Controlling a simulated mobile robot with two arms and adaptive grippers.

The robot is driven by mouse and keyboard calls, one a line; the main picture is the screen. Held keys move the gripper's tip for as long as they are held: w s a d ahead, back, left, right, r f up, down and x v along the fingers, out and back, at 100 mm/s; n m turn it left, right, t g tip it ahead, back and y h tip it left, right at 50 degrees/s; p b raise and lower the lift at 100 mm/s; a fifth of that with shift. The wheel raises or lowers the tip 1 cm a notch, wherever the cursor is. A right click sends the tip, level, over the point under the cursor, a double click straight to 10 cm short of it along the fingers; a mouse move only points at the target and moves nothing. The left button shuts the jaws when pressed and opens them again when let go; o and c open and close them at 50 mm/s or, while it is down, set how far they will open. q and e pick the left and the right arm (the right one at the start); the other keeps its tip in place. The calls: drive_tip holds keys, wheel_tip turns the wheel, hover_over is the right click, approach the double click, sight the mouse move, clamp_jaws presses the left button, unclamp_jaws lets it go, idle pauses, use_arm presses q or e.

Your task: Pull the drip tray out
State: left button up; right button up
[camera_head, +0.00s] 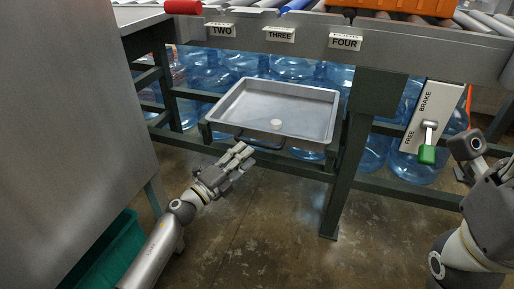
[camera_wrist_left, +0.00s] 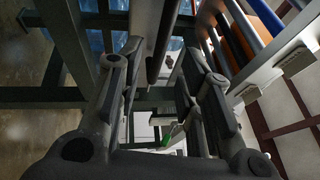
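The drip tray (camera_head: 302,112) is a shallow grey metal pan on a frame under the conveyor, in the middle of the head view. A dark handle (camera_head: 262,145) runs along its front edge. My left gripper (camera_head: 244,150) is at this handle, fingers pointing towards it. In the left wrist view its two fingers (camera_wrist_left: 163,62) are apart, and a dark bar (camera_wrist_left: 166,38) shows between them, probably the handle. I cannot tell whether they touch it. My right gripper (camera_head: 466,158) is at the right edge, its fingers hard to make out.
A brake lever with a green grip (camera_head: 427,154) is on a FREE/BRAKE plate at right. A green table leg (camera_head: 343,175) stands right of the tray. Blue jugs (camera_head: 209,80) are behind. Floor in front is clear.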

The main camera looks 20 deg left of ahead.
sight(257, 144)
use_arm(q)
drive_tip(key=shift+b+x, duration=0.7)
drive_tip(key=shift+x, duration=2.5)
drive_tip(key=shift+c, duration=0.3)
clamp_jaws()
